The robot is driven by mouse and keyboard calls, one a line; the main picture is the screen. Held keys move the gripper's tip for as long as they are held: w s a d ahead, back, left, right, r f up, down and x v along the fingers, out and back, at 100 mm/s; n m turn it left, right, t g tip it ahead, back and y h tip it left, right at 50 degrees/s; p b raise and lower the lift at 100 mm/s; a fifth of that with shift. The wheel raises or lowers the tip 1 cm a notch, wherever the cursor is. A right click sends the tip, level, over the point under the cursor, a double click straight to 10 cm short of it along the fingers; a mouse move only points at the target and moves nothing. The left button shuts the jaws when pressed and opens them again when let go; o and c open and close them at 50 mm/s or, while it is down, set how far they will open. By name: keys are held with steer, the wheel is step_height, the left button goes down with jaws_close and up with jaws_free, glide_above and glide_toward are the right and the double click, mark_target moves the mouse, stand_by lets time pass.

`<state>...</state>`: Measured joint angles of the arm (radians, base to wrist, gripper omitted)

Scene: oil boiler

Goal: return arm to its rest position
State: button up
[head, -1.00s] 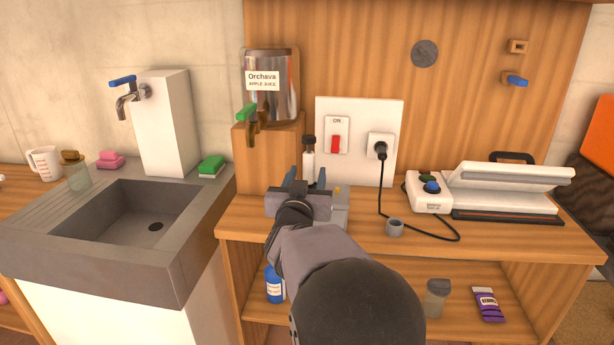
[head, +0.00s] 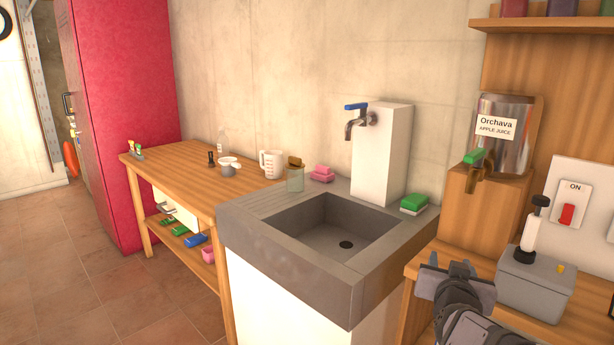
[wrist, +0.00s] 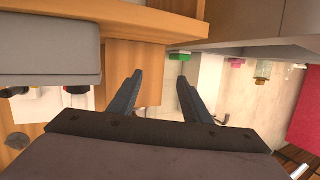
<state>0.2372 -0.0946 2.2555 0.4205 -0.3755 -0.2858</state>
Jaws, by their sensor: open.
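My gripper (head: 450,263) is at the lower right of the head view, above the left end of the wooden counter. It sits just left of a grey box (head: 536,285) with a white, black-topped pump standing on it. In the wrist view my gripper's two fingers (wrist: 158,82) are spread apart with nothing between them. The wrist picture looks upside down; a grey block (wrist: 48,50), likely the same box, fills its upper left, apart from the fingers. Most of my arm is outside the head view.
The juice dispenser (head: 505,140) stands on a wooden block behind my gripper. To the left are the stone sink (head: 300,255), its tap (head: 358,122), a green sponge (head: 414,202) and a wooden table (head: 190,170) with a measuring cup (head: 271,164). A red switch (head: 567,215) is at right.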

steer(key=s+a+f+n+g+y+p, duration=0.1)
steer(key=s+a+f+n+g+y, duration=0.15)
steer(key=s+a+f, duration=0.45)
steer(key=s+a+f+n+g+y, duration=0.1)
steer(key=s+a+f+g+y, duration=0.25)
steer(key=a+f, duration=0.45)
steer(key=s+f+n+g+p, duration=0.1)
steer(key=s+f+g, duration=0.3)
steer(key=s, duration=0.4)
steer(key=s+f+n+g, duration=0.1)
steer(key=s+f+g, duration=0.3)
steer(key=s, duration=0.5)
step_height(320, 180, up, 23)
steer(key=p, duration=2.3)
steer(key=shift+a, duration=0.4)
